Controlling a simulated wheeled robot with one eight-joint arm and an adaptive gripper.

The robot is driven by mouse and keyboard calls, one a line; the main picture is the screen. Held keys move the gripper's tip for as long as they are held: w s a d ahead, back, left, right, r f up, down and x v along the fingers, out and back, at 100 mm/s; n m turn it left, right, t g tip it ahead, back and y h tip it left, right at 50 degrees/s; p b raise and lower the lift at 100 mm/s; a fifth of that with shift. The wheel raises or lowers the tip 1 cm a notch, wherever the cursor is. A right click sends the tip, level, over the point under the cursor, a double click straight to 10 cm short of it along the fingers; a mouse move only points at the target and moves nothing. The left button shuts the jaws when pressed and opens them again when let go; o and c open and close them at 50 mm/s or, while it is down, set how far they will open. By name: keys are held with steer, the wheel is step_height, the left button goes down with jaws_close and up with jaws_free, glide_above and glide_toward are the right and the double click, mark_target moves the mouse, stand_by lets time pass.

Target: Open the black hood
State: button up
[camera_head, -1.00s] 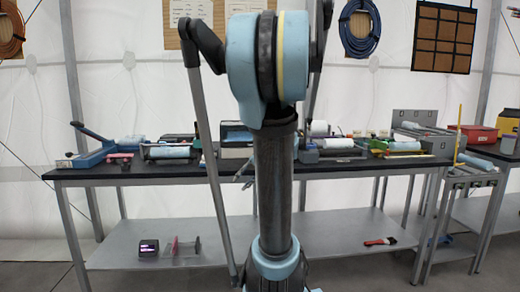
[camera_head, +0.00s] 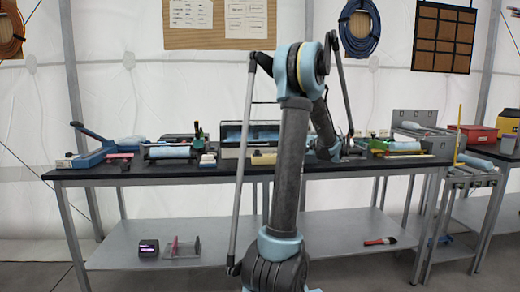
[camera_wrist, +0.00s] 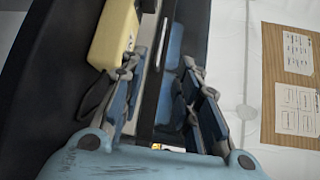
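The black hood (camera_head: 231,134) is a dark-framed box front on the workbench, left of my upper arm, which covers its right part. In the wrist view, a long black edge with blue panels behind it (camera_wrist: 168,95), which looks like the hood, runs between my fingers. My gripper (camera_wrist: 164,68) is open, with one finger on each side of this edge. I cannot tell whether either finger touches it. In the head view my forearm reaches down to the bench, and the fingers are hidden behind my arm.
A yellow block (camera_wrist: 114,35) lies close beside my left finger; it also shows in front of the hood in the head view (camera_head: 263,158). A roller device (camera_head: 170,152) and small bottles stand to the left on the bench (camera_head: 210,172). Green-ended rollers (camera_head: 403,147) stand right.

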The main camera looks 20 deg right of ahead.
mark_target(257, 133)
steer(key=x, duration=1.7)
steer(key=shift+w, duration=0.2)
jaws_close()
